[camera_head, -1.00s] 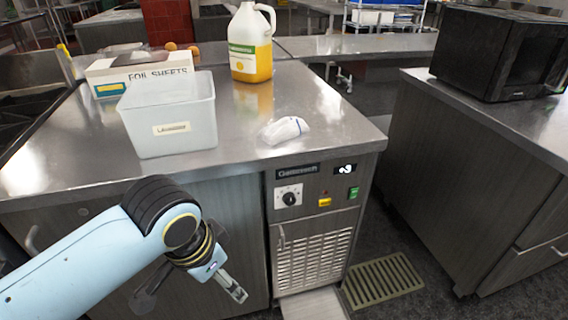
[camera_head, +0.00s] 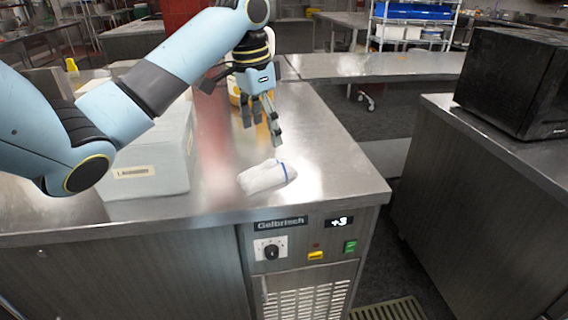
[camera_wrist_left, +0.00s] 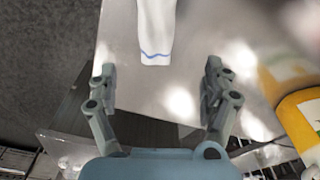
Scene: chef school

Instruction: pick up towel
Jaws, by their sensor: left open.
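The towel (camera_head: 264,178) is white with a blue stripe near one end and lies bunched on the steel counter (camera_head: 325,165), near its front right part. It also shows in the left wrist view (camera_wrist_left: 156,28), at the top centre, ahead of the fingers. My left gripper (camera_head: 262,122) is above the counter and behind the towel, with its fingers pointing down. In the left wrist view the fingers (camera_wrist_left: 160,88) are spread wide with nothing between them. The towel is apart from the fingers. My right gripper is not in view.
A white plastic bin (camera_head: 150,165) stands left of the towel, partly behind my left arm. A jug with yellow liquid (camera_wrist_left: 302,112) stands close to the gripper; the arm mostly hides it in the head view. A black microwave (camera_head: 515,80) sits on the right counter.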

